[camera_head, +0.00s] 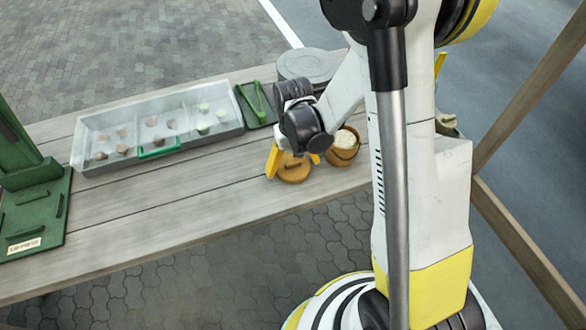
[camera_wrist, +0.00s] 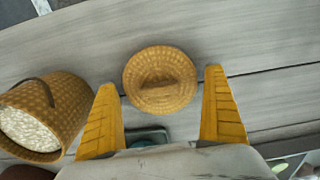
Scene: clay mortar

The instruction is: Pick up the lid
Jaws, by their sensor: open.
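The lid (camera_wrist: 160,80) is a round, woven tan disc with a raised handle bar across its middle. It lies flat on the wooden table and also shows in the head view (camera_head: 293,171), partly behind my gripper. My gripper (camera_wrist: 162,95) is open, with its yellow fingers on either side of the lid's near part in the wrist view and nothing held between them. In the head view my gripper (camera_head: 290,162) is just above the lid. I cannot tell whether the fingers touch it.
A woven basket (camera_wrist: 62,98) with white grains stands left of the lid in the wrist view and right of it in the head view (camera_head: 345,152). A divided tray (camera_head: 85,135), a green tray (camera_head: 247,108) and a grey round object (camera_head: 318,62) lie behind.

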